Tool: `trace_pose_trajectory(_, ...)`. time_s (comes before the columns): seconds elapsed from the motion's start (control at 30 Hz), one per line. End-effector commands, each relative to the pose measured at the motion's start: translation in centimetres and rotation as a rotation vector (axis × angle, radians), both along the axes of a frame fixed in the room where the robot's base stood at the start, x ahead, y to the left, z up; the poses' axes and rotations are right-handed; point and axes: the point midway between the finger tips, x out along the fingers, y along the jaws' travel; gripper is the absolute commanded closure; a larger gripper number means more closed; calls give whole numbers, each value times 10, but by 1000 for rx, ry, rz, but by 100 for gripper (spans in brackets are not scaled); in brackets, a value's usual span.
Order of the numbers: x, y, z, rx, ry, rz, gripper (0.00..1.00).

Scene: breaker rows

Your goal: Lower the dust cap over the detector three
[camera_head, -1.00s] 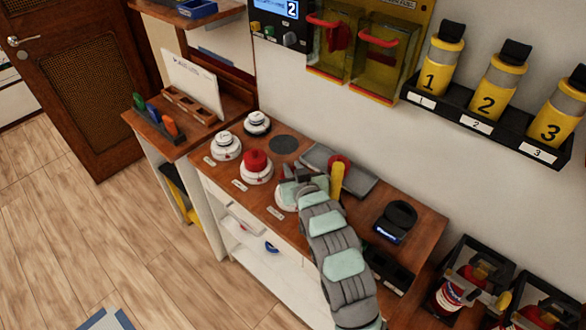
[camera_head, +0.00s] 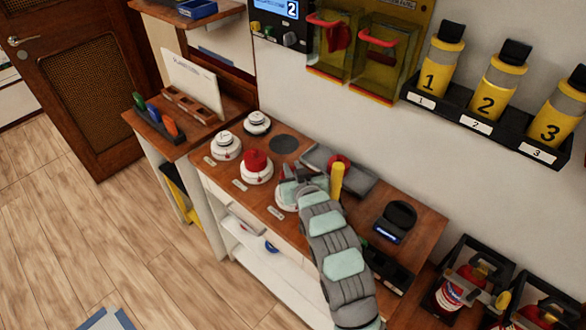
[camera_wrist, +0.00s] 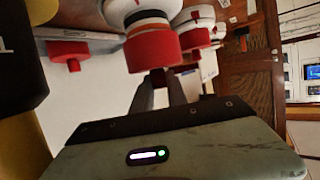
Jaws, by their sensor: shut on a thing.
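My gripper (camera_wrist: 158,92) is shut on the knob of a red dust cap (camera_wrist: 152,52). The wrist view is upside down, with the bench at the top. The cap is lined up with a white detector (camera_wrist: 135,8); I cannot tell whether it is fully seated. In the head view my gripper (camera_head: 296,180) is over the third labelled detector (camera_head: 284,200), hiding most of it and the held cap. The second detector (camera_head: 257,176) beside it wears a red cap (camera_head: 256,159). The first detector (camera_head: 226,146) is uncapped.
Another white detector (camera_head: 257,122) stands behind, next to a dark round pad (camera_head: 283,144). A grey tray (camera_head: 360,182) with a red piece lies behind my gripper, near a yellow upright cylinder (camera_head: 337,180). A black device (camera_head: 396,222) stands to the right. The wall is close behind.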

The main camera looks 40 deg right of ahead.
Motion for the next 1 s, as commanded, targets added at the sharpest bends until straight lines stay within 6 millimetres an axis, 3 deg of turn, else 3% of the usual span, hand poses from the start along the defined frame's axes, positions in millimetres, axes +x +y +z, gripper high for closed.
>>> trace_pose_trajectory(1.0,0,0,-25,0,0,0,100)
